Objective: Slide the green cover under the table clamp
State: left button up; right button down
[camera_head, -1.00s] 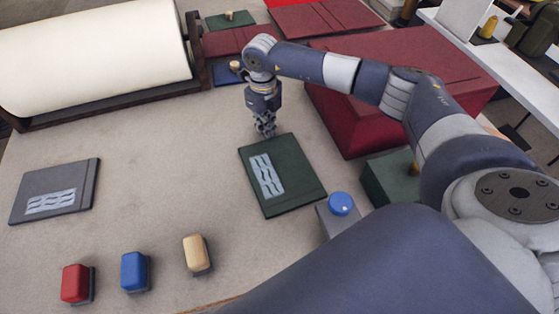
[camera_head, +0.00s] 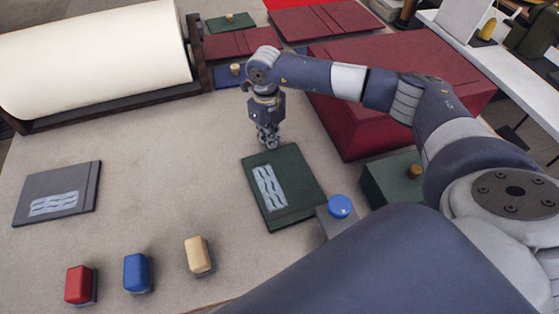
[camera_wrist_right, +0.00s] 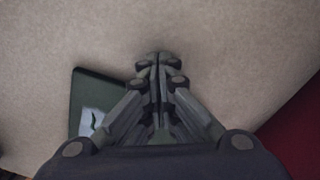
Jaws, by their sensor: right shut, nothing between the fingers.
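The green cover (camera_head: 303,184), with a pale wavy-patterned panel, lies flat on the table right of centre. My right gripper (camera_head: 268,141) is shut and empty, pointing down at the cover's far edge; I cannot tell for sure whether it touches. In the right wrist view the shut fingers (camera_wrist_right: 158,70) are beside the cover's corner (camera_wrist_right: 88,88), whose rest is hidden by the gripper. A grey block (camera_head: 331,226) with a blue knob (camera_head: 340,206) stands at the cover's near right corner; it may be the clamp. My left gripper is not in view.
A green block (camera_head: 385,182) with a brass knob and a large red box (camera_head: 365,125) stand to the right. A grey cover (camera_head: 45,208) lies at left. Red, blue and cream blocks (camera_head: 198,254) line the near edge. A white roll (camera_head: 95,60) is at the back left.

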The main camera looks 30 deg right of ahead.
aim_at(276, 161)
jog(key=shift+s+a+p, duration=0.15)
jog(key=shift+s, duration=0.35)
jog(key=shift+s+a+p, duration=0.15)
jog(key=shift+s, duration=0.45)
jog(key=shift+s+a, duration=0.15)
jog(key=shift+s, duration=0.45)
jog(key=shift+s+a, duration=0.2)
jog(key=shift+s, duration=0.65)
jog(key=shift+s+a+p, duration=0.25)
jog(key=shift+s+p, duration=0.05)
jog(key=shift+s, duration=0.55)
jog(key=shift+w+d+r+p, duration=0.15)
jog(key=shift+r+p, duration=0.45)
jog(key=shift+r, duration=0.6)
jog(key=shift+w+a+r+p, duration=0.15)
jog(key=shift+r+p, duration=0.4)
jog(key=shift+r, duration=0.6)
jog(key=shift+w+d+r+p, duration=0.2)
jog(key=shift+r+p, duration=0.4)
jog(key=shift+r, duration=0.6)
